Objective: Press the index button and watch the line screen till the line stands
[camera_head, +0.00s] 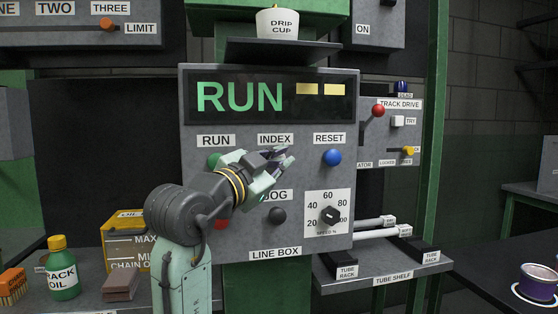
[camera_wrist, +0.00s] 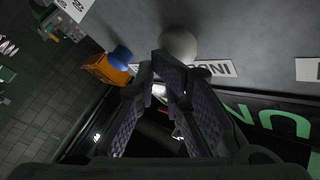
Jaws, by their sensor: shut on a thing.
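The line screen (camera_head: 270,96) at the top of the grey line box shows a green RUN and two yellow bars. The INDEX label (camera_head: 275,139) is below it. The index button is hidden behind my gripper in the head view. In the wrist view, a pale round button (camera_wrist: 178,44) sits beside the INDEX label (camera_wrist: 215,68). My gripper (camera_head: 282,156) is in front of the box, just under that label. In the wrist view the fingertips (camera_wrist: 160,62) are close together at the pale button's edge; I cannot tell if they touch it. What the jaws hold is unclear.
A blue reset button (camera_head: 332,157) is right of my gripper; a green run button (camera_head: 215,160) is close at its left. A black jog button (camera_head: 278,215) and speed dial (camera_head: 330,215) are below. The drip cup (camera_head: 277,23) stands above.

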